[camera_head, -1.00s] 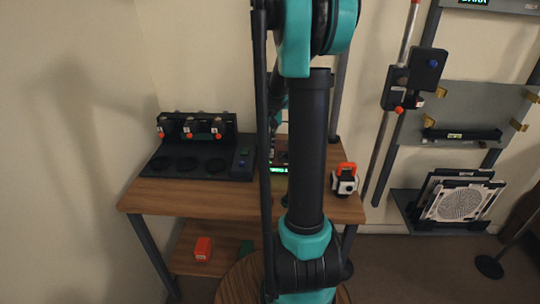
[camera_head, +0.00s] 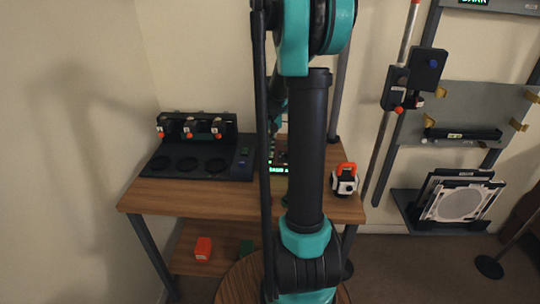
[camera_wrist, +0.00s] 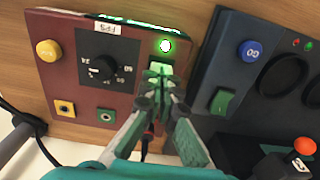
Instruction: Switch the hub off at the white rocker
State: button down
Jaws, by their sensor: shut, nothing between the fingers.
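The hub appears to be the maroon box (camera_wrist: 72,80) in the wrist view, with a round black dial marked FPS, a yellow button and two small square sockets. A lit green lamp (camera_wrist: 165,46) is at its upper right. A small pale rocker (camera_wrist: 160,68), tinted green, sits just below the lamp. My gripper (camera_wrist: 163,88) is shut and empty, its fingertips over the rocker's lower end. Whether they touch it, and which way it is tipped, I cannot tell. In the head view my arm hides most of the hub (camera_head: 279,170) and the gripper.
Right of the hub in the wrist view is a dark unit (camera_wrist: 218,70) with a blue button, a green rocker (camera_wrist: 222,102) and round wells. In the head view it stands on the wooden table (camera_head: 190,197). An orange-and-white device (camera_head: 345,180) is at the table's right.

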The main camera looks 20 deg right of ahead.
jog(key=shift+f, duration=0.3)
jog(key=shift+r, duration=3.55)
jog(key=shift+s, duration=0.1)
